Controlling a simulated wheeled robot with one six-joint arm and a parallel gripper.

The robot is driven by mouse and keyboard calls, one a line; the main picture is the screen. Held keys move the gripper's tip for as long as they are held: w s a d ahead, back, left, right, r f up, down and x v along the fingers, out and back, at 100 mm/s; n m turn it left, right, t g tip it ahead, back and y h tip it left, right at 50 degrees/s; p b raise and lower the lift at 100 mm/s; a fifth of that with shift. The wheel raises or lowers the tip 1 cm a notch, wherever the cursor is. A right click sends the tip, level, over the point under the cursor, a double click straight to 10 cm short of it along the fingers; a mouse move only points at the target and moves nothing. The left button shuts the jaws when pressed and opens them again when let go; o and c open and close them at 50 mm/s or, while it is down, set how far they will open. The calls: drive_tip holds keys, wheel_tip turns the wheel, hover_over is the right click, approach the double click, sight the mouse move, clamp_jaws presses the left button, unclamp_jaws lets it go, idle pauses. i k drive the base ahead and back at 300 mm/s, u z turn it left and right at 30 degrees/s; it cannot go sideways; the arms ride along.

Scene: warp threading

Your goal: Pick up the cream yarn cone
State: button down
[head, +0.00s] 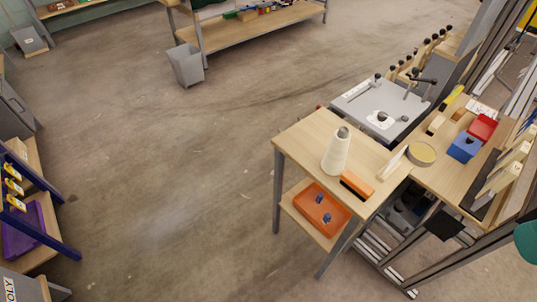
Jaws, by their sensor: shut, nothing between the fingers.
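The cream yarn cone (336,155) stands upright on the light wooden top of a small side table (299,142), right of the middle in the head view. Its narrow end points up and shows a dark opening. Nothing touches it from above. My gripper is not in the head view.
An orange-and-black block (356,185) lies close in front of the cone. An orange tray (322,208) sits on the shelf below. The adjoining bench holds a round tan dish (421,154), a blue bin (464,148) and a red bin (483,128). Floor left of the table is clear.

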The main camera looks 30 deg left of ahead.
sight(333, 163)
drive_tip(key=z, duration=0.75)
drive_tip(key=i, duration=0.65)
drive_tip(key=u, duration=2.95)
